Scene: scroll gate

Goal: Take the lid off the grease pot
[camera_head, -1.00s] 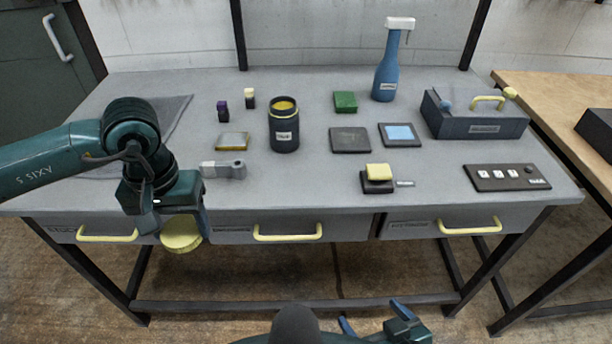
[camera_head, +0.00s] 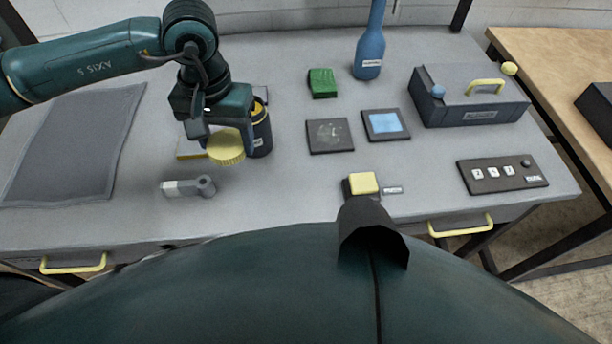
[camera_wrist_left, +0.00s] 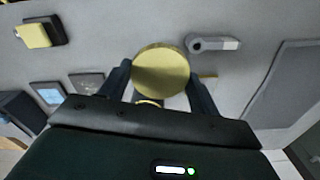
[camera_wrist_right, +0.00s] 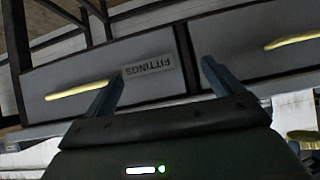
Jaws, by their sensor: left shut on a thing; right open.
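The lid, a round yellow disc (camera_head: 226,147), is held by my left gripper (camera_wrist_left: 162,88), which is shut on it. It also shows between the two fingers in the left wrist view (camera_wrist_left: 161,70). The dark grease pot (camera_head: 262,137) stands upright on the grey bench, just right of the lid and partly hidden by my gripper. A yellow edge shows at the pot's top. The lid is off the pot and beside it in the picture. My right gripper (camera_wrist_right: 163,76) is open and empty, facing the drawer fronts in the right wrist view.
A grey lever-like part (camera_head: 188,187) lies in front of the lid. A dark mat (camera_head: 75,145) lies at left. A green block (camera_head: 322,83), blue bottle (camera_head: 369,55), toolbox (camera_head: 470,98), yellow-topped block (camera_head: 362,184) and switch panel (camera_head: 503,174) stand to the right. A FITTINGS drawer (camera_wrist_right: 100,85) faces my right gripper.

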